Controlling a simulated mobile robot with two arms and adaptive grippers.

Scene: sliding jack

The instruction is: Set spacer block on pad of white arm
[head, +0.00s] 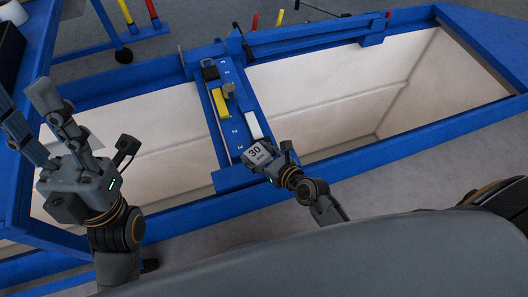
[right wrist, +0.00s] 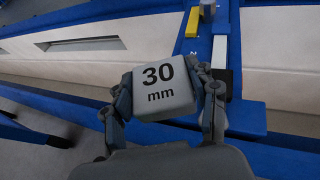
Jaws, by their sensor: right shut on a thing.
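The spacer block (head: 257,153) is a light grey cube marked "30"; in the right wrist view the block (right wrist: 162,90) reads "30 mm". My right gripper (head: 268,155) is shut on it, with fingers on both sides. It holds the block near the front end of the blue jack beam. The white arm (head: 253,125) lies on the beam just beyond the block; it also shows in the right wrist view (right wrist: 219,50), apart from the block. I cannot make out its pad clearly. My left gripper (head: 32,112) is open and empty at the left, far from the jack.
A yellow arm (head: 220,103) and a grey knob (head: 228,90) sit on the blue jack beam (head: 238,137), which spans a white-walled pit (head: 330,95). Blue rails (head: 400,139) edge the pit. Red and yellow posts (head: 280,17) stand at the back.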

